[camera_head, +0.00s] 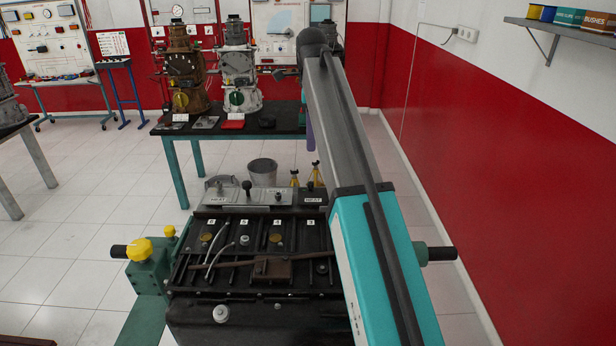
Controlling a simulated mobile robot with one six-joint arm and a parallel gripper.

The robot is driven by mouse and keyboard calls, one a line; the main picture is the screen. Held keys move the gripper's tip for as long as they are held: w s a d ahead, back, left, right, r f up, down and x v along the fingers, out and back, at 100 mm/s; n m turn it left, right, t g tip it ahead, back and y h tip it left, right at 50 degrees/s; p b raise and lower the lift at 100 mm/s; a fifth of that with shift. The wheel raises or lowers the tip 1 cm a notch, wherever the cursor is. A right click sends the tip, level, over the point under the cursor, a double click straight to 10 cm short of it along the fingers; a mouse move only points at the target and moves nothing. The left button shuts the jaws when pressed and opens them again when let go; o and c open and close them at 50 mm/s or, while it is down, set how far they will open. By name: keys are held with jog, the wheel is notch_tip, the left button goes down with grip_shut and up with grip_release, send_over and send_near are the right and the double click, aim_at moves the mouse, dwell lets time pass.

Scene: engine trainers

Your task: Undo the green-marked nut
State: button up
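No nut with a clear green mark can be made out. A round green part (237,98) shows low on the front of a grey engine trainer (239,68) on the far bench; I cannot tell whether it is a nut. My arm rises from the lower right across the middle of the view and bends at a dark joint near the top. A thin teal and purple piece hangs behind it, partly covered. My gripper is not visible.
A black engine block (250,312) on a green stand (150,275) fills the near foreground. The far bench (275,128) also holds a brown engine trainer (184,70). A grey bucket (262,171) and yellow jack stands (315,174) stand on the floor.

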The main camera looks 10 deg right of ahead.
jog(key=shift+w+f, duration=0.1)
jog(key=shift+f, duration=0.05)
jog(key=p, duration=0.3)
send_near(310, 183)
jog(key=shift+d+f, duration=0.1)
jog(key=shift+f, duration=3.85)
grip_shut()
jog(key=shift+a, duration=0.2)
jog(key=shift+d, duration=0.15)
